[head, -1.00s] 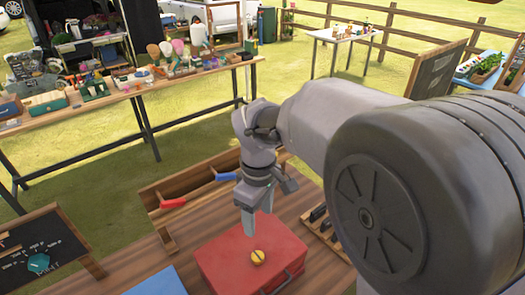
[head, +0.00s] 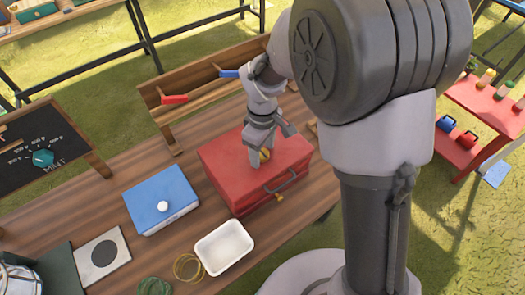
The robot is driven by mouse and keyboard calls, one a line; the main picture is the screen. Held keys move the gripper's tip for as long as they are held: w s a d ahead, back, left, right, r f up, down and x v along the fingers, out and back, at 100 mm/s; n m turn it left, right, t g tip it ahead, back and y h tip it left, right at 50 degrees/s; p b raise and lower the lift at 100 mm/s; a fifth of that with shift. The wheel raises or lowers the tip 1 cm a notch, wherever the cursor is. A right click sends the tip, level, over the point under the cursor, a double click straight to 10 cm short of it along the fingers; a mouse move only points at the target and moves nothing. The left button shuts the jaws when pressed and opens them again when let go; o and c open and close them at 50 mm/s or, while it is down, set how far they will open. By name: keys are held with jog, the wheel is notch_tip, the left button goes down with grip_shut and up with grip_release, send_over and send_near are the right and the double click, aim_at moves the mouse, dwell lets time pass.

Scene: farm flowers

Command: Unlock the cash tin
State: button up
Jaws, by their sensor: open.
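A red metal tin (head: 225,160) sits on the wooden table, with a dark handle (head: 280,182) and a small brass-coloured piece (head: 280,197) on its front. A round yellow knob (head: 266,154) is on its lid, partly hidden by my fingers. My gripper (head: 258,158) points down over the lid, its jaws open at the knob. I cannot tell whether the fingers touch the knob or stand around it. A blue tin (head: 150,198) with a white knob (head: 162,206) lies to the left of the red one.
A wooden rack (head: 205,98) with a red handle (head: 174,99) and a blue handle (head: 229,73) stands behind. A white tray (head: 224,247) and a yellowish coil (head: 187,267) lie in front. Bare wood lies left of the blue tin.

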jog(key=shift+c, duration=0.2)
grip_shut()
jog(key=shift+r+m, duration=0.1)
jog(key=shift+m, duration=0.2)
jog(key=m, duration=0.8)
jog(key=shift+m, duration=0.4)
jog(key=m+b, duration=0.1)
jog(key=m, duration=0.3)
jog(key=shift+m, duration=0.3)
jog(key=shift+m+b, duration=0.55)
jog(key=shift+m, duration=1.35)
